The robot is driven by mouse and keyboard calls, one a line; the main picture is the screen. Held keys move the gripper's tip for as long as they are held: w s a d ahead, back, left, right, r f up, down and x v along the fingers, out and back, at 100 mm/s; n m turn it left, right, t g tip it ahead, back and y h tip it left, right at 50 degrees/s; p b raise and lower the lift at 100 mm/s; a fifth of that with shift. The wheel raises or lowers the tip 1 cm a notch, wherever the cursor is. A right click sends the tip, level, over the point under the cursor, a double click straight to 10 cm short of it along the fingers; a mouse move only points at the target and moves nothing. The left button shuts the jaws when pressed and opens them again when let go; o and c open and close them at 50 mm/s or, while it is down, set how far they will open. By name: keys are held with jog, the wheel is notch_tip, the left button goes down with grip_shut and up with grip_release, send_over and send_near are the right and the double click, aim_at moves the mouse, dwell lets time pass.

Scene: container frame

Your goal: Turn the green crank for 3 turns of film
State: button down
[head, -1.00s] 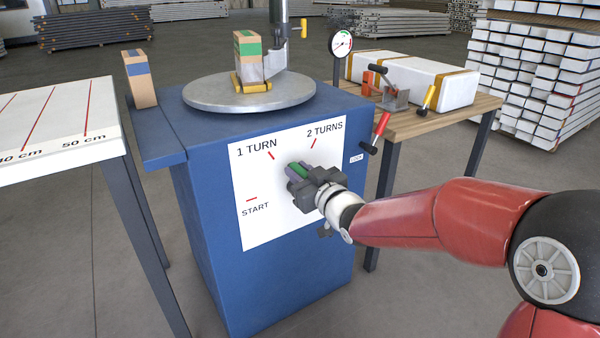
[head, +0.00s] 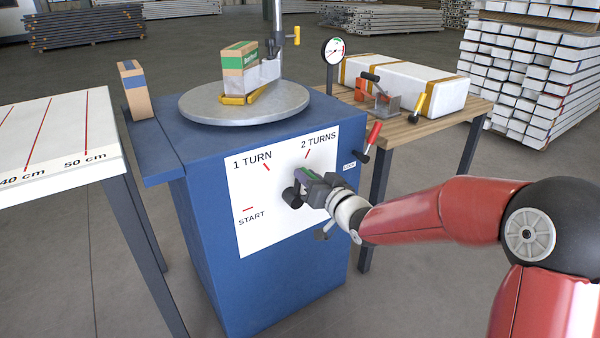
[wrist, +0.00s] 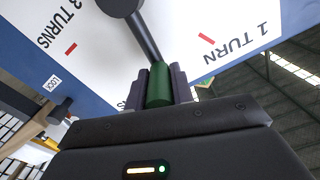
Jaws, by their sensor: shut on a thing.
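The green crank handle (wrist: 158,88) stands between the fingers of my gripper (wrist: 160,86) in the wrist view, and they are shut on it. A dark crank arm (wrist: 142,36) runs from it to a round hub at the top. In the head view, my gripper (head: 306,182) is at the white dial panel (head: 264,222), between and below the 1 TURN and 2 TURNS marks, and mostly covers the crank. The wrist view also shows a 3 TURNS mark (wrist: 70,48). A green-and-tan carton (head: 240,62), its lower part pale, stands on the round turntable (head: 200,108).
A red-handled lever (head: 372,133) sits right of the panel by a LOCK label. A wooden bench (head: 440,118) holds a long white package, a clamp and a gauge (head: 334,50). Another carton (head: 135,92) stands on the blue side ledge. A white measuring table (head: 60,165) is at left.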

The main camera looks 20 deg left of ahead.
jog(key=w+d+f+m+p, duration=0.3)
jog(key=w+d+f+m, duration=0.1)
jog(key=m, duration=0.4)
jog(key=shift+w+d, duration=0.2)
jog(key=shift+w, duration=0.25)
jog(key=shift+f, duration=0.15)
jog(key=c, duration=1.2)
grip_release()
jog(key=shift+a, duration=0.1)
jog(key=v, duration=0.8)
